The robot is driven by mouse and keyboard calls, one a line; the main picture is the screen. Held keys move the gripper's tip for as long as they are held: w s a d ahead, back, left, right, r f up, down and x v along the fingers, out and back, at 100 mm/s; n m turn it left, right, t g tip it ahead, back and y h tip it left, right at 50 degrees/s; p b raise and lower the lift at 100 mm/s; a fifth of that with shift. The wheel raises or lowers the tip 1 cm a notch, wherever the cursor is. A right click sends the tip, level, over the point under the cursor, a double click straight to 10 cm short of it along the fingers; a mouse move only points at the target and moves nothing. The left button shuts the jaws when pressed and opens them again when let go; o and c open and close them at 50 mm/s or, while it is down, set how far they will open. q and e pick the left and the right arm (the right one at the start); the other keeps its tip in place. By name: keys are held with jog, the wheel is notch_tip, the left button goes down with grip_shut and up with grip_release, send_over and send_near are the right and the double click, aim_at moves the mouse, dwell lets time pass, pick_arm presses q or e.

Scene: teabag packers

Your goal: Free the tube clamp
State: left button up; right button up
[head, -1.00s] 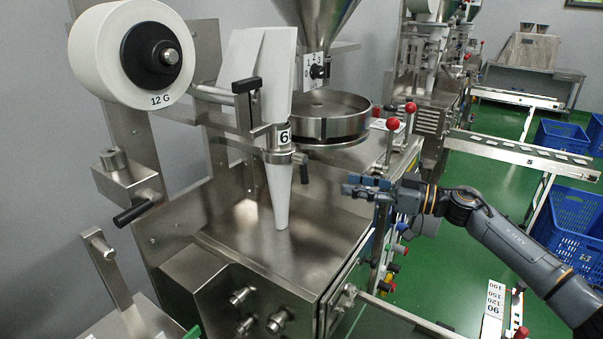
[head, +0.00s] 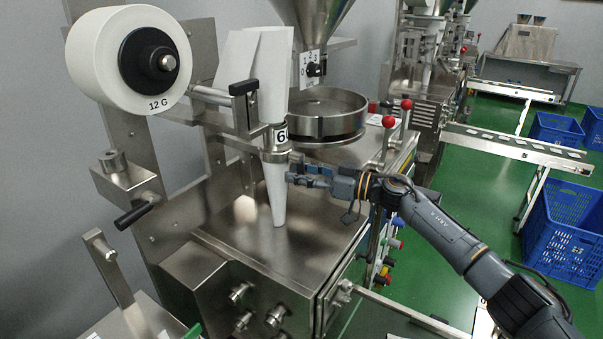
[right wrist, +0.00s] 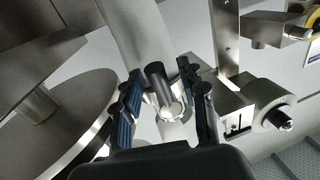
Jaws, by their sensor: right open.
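The tube clamp (head: 277,155) is a metal collar around the white tapered tube (head: 276,195), just below a plate marked 6 (head: 281,136). Its short black handle (right wrist: 158,85) with a bright metal end shows in the right wrist view; in the head view my gripper hides it. My right gripper (head: 294,176) is at the right side of the clamp, reaching in from the right. It is open, with its blue-padded fingers on either side of the handle in the right wrist view; whether they touch it I cannot tell. My left gripper is not in view.
A round steel pan (head: 318,115) under a hopper stands close behind my right gripper. Red-knobbed levers (head: 389,122) rise behind my forearm. A film roll (head: 115,65) and a black-handled lever (head: 243,87) are at upper left. The steel deck (head: 290,250) below is clear.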

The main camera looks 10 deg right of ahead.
grip_shut()
notch_tip(320, 180, up, 6)
jog(key=w+d+n+t+h+p, duration=0.2)
jog(key=n+h+p, duration=0.3)
jog(key=n+p, duration=0.7)
jog(key=shift+w+d+f+n+p, duration=0.2)
jog(key=shift+n+p, duration=0.15)
jog(key=shift+n, duration=4.05)
jog(key=shift+s+r, duration=0.1)
